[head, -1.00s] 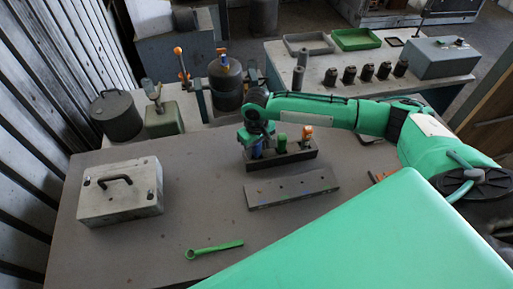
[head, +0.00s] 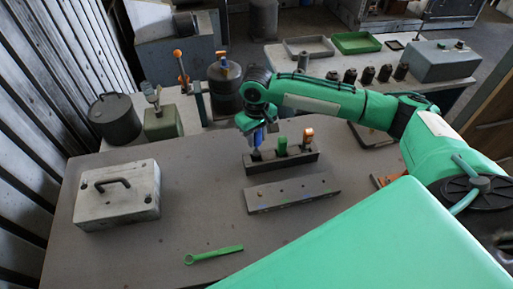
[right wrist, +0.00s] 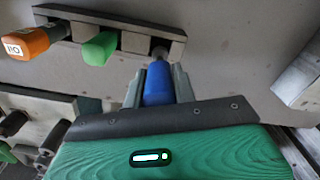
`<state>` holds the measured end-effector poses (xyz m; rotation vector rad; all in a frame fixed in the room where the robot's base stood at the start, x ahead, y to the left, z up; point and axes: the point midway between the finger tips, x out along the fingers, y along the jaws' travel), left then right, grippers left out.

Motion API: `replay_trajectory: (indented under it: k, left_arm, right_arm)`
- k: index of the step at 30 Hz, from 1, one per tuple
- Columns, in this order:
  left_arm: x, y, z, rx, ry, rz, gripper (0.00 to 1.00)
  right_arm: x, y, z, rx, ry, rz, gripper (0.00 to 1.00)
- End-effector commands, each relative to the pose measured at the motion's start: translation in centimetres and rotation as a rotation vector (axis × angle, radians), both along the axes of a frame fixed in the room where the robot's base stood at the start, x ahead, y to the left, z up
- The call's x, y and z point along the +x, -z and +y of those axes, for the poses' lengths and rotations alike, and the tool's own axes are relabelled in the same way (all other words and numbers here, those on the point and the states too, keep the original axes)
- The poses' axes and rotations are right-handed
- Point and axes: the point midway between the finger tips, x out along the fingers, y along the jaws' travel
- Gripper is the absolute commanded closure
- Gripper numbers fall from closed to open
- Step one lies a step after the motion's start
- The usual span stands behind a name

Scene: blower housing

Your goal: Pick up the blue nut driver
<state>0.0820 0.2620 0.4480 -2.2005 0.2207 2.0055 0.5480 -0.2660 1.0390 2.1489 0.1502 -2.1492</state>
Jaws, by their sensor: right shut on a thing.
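My right gripper (head: 258,126) is shut on the handle of the blue nut driver (head: 257,139), above the left end of a dark tool rack (head: 281,164). In the right wrist view the blue nut driver (right wrist: 158,84) sits between the two grey jaws of my right gripper (right wrist: 158,74). Its grey shaft points at the end opening of the rack (right wrist: 128,40); I cannot tell whether the tip is still inside. A green-handled driver (head: 281,145) and an orange-handled driver (head: 308,136) stand in the rack. My left gripper is not in view.
A flat grey block with holes (head: 291,194) lies in front of the rack. A green wrench (head: 214,255) lies near the front, and a grey case with a handle (head: 118,196) stands at the left. The table between the case and rack is clear.

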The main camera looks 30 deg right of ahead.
Motion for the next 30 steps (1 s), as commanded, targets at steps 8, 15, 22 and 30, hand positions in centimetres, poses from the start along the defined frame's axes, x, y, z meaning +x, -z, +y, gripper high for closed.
replay_trajectory:
  k: [8, 15, 22, 30]
  left_arm:
    - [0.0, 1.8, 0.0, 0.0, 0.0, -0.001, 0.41]
    - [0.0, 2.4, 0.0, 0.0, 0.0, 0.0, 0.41]
    - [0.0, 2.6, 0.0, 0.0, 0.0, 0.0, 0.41]
    - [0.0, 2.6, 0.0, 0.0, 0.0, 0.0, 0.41]
  right_arm:
    - [0.1, -7.1, 0.0, 0.001, 0.0, -0.006, 1.0]
    - [0.1, -11.6, 0.0, 0.002, 0.0, -0.004, 1.0]
    - [0.0, -13.1, 0.0, 0.0, 0.001, -0.001, 1.0]
    - [0.0, -13.2, 0.0, 0.0, 0.0, 0.0, 1.0]
